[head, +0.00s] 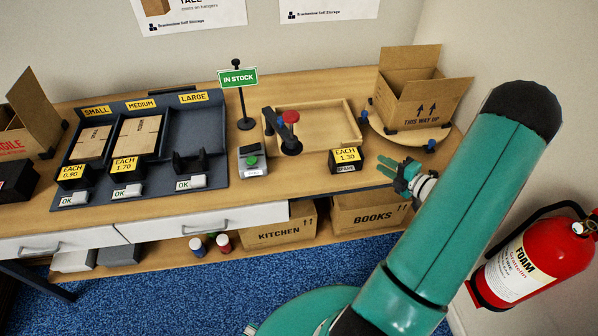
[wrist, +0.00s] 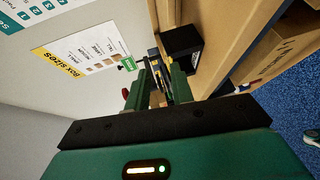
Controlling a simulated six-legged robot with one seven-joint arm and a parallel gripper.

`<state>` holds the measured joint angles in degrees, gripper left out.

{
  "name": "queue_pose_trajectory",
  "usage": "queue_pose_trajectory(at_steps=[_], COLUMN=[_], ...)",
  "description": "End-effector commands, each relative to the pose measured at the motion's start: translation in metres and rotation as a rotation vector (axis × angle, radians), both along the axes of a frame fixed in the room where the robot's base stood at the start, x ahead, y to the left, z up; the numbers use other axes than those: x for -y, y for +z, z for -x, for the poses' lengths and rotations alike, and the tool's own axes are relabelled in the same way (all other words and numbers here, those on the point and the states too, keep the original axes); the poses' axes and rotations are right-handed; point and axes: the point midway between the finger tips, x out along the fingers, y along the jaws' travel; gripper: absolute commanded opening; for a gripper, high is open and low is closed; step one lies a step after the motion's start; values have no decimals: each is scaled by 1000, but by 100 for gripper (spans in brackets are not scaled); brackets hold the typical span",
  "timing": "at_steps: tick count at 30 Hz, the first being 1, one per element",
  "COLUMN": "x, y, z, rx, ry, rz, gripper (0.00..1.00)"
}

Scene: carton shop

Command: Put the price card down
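A yellow price card reading EACH 1.30 (head: 347,155) stands in a black holder marked SPARE (head: 346,169) near the front edge of the bench. My gripper (head: 387,170) is just right of it, fingers pointing left, and looks apart from it. In the wrist view my gripper's two green fingers (wrist: 164,82) are spread, with no card visible between them. A black block (wrist: 182,42), apparently the spare holder, shows beyond the fingers there. An empty black holder (head: 189,163) stands before the LARGE bay. Cards EACH 1.70 (head: 125,163) and EACH 0.90 (head: 74,172) sit before MEDIUM and SMALL.
A wooden tray (head: 335,118) with a red-knobbed black tool (head: 290,130) is behind the card. A grey box with a green button (head: 252,160) stands to its left. An open carton (head: 415,95) is at the back right. A fire extinguisher (head: 540,255) hangs at right.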

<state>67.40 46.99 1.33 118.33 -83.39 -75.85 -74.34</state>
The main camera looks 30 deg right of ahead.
Motion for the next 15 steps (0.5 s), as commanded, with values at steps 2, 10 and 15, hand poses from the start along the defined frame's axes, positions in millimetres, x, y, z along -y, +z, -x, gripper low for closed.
queue_pose_trajectory(at_steps=[2,10,15], x=[-1,-18,-52], y=[26,114,172], z=[-31,-94,-105], rx=[-81,-273,-328], ry=[-57,-362,-566], rz=[24,-28,-144], gripper=[23,23,23])
